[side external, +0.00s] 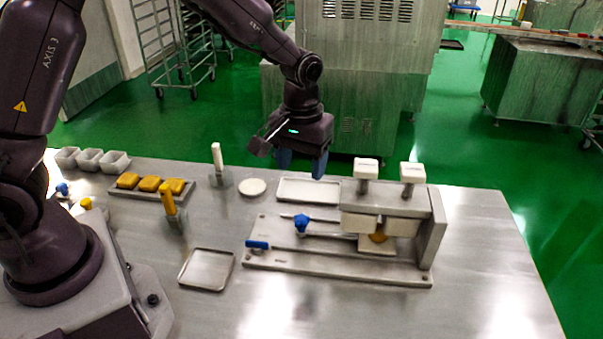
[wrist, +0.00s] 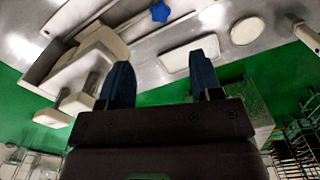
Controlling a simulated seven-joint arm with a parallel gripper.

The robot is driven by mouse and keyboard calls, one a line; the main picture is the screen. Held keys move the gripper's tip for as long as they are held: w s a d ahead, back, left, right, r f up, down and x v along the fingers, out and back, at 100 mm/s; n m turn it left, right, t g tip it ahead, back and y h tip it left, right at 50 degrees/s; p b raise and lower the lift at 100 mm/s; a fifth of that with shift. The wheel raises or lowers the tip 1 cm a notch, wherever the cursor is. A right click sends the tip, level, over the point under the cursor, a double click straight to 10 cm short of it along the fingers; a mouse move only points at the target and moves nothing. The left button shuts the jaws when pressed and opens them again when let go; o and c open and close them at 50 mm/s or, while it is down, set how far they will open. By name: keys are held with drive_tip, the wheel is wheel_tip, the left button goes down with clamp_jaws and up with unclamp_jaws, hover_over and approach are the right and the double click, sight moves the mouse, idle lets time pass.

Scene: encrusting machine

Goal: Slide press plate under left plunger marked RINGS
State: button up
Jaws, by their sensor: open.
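The press stands on the table at right, with a left plunger (side external: 366,169) and a right plunger (side external: 412,174), both white-capped; I cannot read their markings. A pale press plate (side external: 372,247) with a yellow-orange piece (side external: 378,237) on it sits low at the front of the press, partly hidden by the blocks above. I cannot tell exactly which plunger it lies under. A blue star knob (side external: 301,224) is left of the plate, beside a rod; it also shows in the wrist view (wrist: 160,11). My gripper (side external: 302,172) is open and empty, above the table's back edge, away from the press.
A blue handle (side external: 257,245) lies at the base's left end. A shallow pale tray (side external: 308,190) and a white disc (side external: 252,187) lie behind the base. A square tray (side external: 206,269) is left of it. A yellow-handled tool (side external: 168,200) stands farther left. The table's right side is clear.

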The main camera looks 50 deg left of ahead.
drive_tip(key=shift+c, duration=0.8)
drive_tip(key=shift+n, duration=0.8)
drive_tip(key=a, duration=0.4)
drive_tip(key=shift+s+a+f, duration=0.1)
drive_tip(key=shift+s, duration=0.25)
drive_tip(key=c, duration=0.7)
drive_tip(key=a+n, duration=0.1)
drive_tip(key=s+a+n, duration=0.1)
drive_tip(key=s+a+f+n+h, duration=0.1)
drive_tip(key=shift+a+n, duration=0.2)
drive_tip(key=shift+n, duration=0.1)
clamp_jaws()
drive_tip(key=f+n+h, duration=0.1)
drive_tip(key=f+n, duration=0.2)
drive_tip(key=n, duration=0.1)
drive_tip(key=f+n+t+h, duration=0.1)
drive_tip(key=f+n, duration=0.3)
drive_tip(key=s+f+n+t+h, duration=0.1)
drive_tip(key=f+n, duration=0.3)
drive_tip(key=shift+d+n, duration=0.4)
drive_tip(key=shift+w+d+r, duration=0.1)
drive_tip(key=shift+w+d, duration=0.25)
drive_tip(key=shift+d, duration=0.25)
drive_tip(key=shift+w+d+r, duration=0.1)
drive_tip(key=shift+w+d, duration=0.25)
drive_tip(key=shift+d, duration=0.2)
drive_tip(key=shift+w+d, duration=0.3)
drive_tip(key=shift+d, duration=0.3)
